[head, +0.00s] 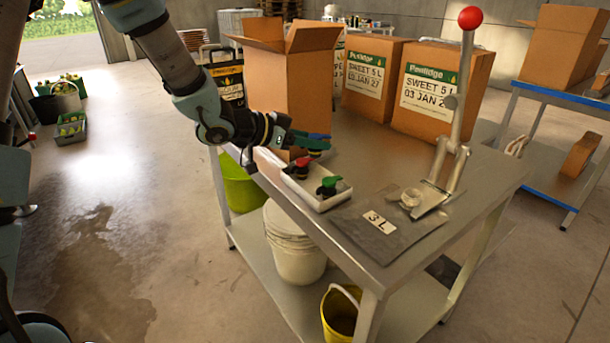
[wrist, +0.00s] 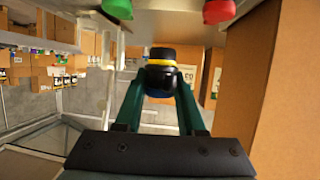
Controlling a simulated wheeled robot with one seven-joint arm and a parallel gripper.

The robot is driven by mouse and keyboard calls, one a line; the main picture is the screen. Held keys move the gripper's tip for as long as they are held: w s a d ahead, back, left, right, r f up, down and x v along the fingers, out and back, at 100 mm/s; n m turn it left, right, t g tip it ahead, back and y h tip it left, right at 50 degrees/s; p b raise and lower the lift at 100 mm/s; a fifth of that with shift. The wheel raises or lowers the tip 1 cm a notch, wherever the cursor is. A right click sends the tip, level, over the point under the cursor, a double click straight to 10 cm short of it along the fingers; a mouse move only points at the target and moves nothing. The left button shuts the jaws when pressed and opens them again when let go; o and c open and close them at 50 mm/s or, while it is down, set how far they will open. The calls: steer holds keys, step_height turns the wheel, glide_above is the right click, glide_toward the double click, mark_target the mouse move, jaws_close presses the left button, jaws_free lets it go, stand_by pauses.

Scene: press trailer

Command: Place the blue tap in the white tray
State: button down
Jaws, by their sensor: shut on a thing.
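The white tray (head: 323,199) stands on the metal table's near left edge. Inside it are a red-topped tap (head: 301,166) and a green-topped tap (head: 328,186). My gripper (head: 312,143) is above the tray's far end, near the open box. Its teal fingers are shut on the blue tap (wrist: 161,75). In the wrist view the tap shows a black end, a yellow ring and a dark blue part between the fingertips. In the head view the fingers mostly hide it. The red tap (wrist: 218,10) and green tap (wrist: 119,9) show at the wrist view's edge.
An open cardboard box (head: 290,75) stands close behind my gripper. Labelled boxes (head: 440,92) stand farther back on the table. A lever press (head: 455,130) with a red knob and a 3 L mat (head: 390,235) lie right of the tray.

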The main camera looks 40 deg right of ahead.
step_height(320, 180, down, 9)
steer(key=shift+r+p, duration=0.2)
steer(key=shift+p, duration=0.35)
steer(key=shift+f, duration=0.15)
steer(key=c, duration=0.8)
jaws_free()
steer(key=shift+r, duration=0.3)
steer(key=b+v, duration=0.2)
steer(key=v, duration=1)
steer(key=shift+b, duration=0.35)
steer(key=shift+w, duration=0.1)
